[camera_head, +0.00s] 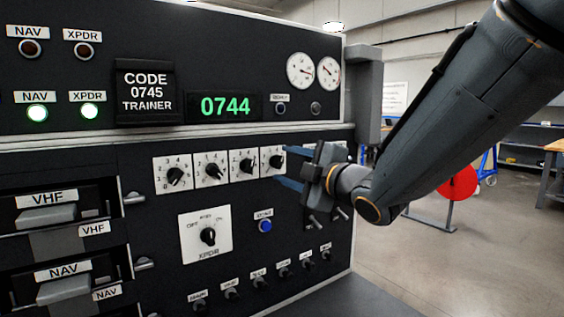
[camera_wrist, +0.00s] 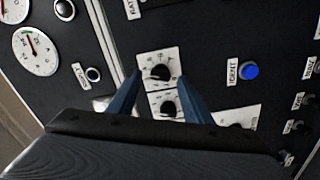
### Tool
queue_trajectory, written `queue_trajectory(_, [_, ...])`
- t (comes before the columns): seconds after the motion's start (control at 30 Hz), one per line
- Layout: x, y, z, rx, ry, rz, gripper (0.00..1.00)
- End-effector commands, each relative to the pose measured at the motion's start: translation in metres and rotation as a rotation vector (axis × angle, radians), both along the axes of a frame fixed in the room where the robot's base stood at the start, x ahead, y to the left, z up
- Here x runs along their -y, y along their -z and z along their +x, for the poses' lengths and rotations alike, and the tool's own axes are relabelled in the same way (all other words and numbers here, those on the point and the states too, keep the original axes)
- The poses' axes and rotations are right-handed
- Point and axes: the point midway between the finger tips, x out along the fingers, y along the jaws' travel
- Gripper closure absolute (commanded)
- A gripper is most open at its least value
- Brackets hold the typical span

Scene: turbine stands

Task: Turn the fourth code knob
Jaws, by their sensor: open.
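The fourth code knob (camera_head: 276,161) is a black knob on a white dial plate, rightmost in a row on the black panel. My gripper (camera_head: 281,167) is open in front of it, with one blue finger above and one below. In the wrist view the fourth knob (camera_wrist: 160,73) appears between the fingertips (camera_wrist: 159,78); I cannot tell whether they touch it. The third code knob (camera_wrist: 168,107) shows just below it there. The green code display (camera_head: 225,106) reads 0744. The placard (camera_head: 147,93) reads CODE 0745 TRAINER.
The XPDR mode knob (camera_head: 208,237) and blue IDENT button (camera_head: 265,226) lie below the code row. Several small knobs line the panel's bottom. Two round gauges (camera_head: 300,71) sit above right. Drawer units with handles are at left.

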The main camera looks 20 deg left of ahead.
Motion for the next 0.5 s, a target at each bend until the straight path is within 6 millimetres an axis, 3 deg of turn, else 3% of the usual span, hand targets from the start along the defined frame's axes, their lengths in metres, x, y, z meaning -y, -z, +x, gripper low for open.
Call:
queue_trajectory(0.2, [-0.015,0.000,0.013,-0.002,0.001,-0.001,0.55])
queue_trajectory(0.5, [-0.018,0.001,0.016,-0.002,0.002,-0.001,0.55])
